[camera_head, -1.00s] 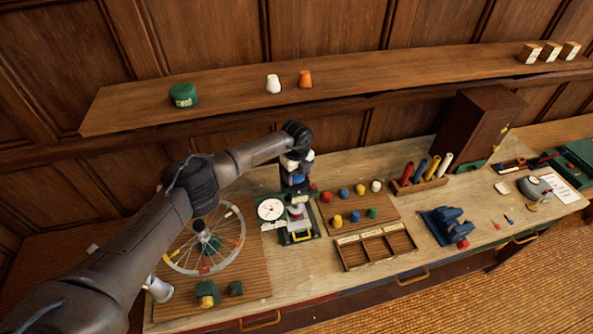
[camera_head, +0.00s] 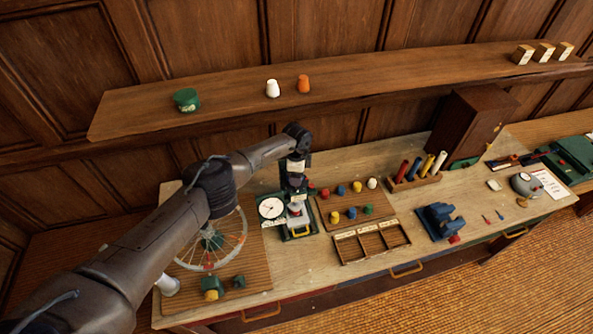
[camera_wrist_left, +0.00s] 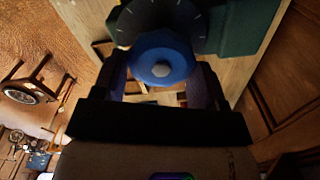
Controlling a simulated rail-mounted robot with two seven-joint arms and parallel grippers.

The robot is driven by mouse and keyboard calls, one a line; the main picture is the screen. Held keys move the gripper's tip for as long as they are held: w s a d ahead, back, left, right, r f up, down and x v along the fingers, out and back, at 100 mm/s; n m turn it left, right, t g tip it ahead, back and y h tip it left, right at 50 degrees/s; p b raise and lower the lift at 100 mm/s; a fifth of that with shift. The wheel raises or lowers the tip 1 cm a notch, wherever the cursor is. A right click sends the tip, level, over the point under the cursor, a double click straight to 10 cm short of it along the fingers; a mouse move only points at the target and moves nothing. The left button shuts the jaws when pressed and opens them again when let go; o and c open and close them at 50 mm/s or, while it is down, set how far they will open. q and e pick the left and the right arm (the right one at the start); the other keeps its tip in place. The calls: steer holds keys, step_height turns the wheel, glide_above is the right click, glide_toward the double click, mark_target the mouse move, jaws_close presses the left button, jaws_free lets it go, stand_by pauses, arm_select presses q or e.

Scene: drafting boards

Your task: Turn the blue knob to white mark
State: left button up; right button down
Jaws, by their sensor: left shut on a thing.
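In the left wrist view the blue knob (camera_wrist_left: 160,62) is a round blue disc with a pale faceted centre. It sits in front of a dark round dial (camera_wrist_left: 150,18) with pale tick marks along its edge. My left gripper (camera_wrist_left: 162,84) has one finger on each side of the knob and is shut on it. I cannot tell which tick is the white mark. In the head view my left gripper (camera_head: 294,190) is at the back of the bench and hides the knob. My right gripper is not in view.
Beside the gripper stands a green device with a white clock-like face (camera_head: 271,208). A spoked wheel (camera_head: 222,250) lies left of it. A board of coloured pegs (camera_head: 335,215) and a divided wooden tray (camera_head: 352,250) are to the right. A shelf (camera_head: 230,100) runs behind.

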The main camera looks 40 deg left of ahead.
arm_select(q)
steer(key=shift+r+n, duration=0.1)
steer(key=shift+n, duration=0.5)
steer(key=o, duration=0.9)
steer(key=shift+o, duration=0.2)
step_height(320, 180, up, 5)
steer(key=shift+r+p, duration=0.1)
steer(key=shift+p, duration=0.6)
step_height(320, 180, up, 8)
steer(key=b, duration=0.1)
steer(key=shift+r+b, duration=0.25)
steer(key=shift+b, duration=0.1)
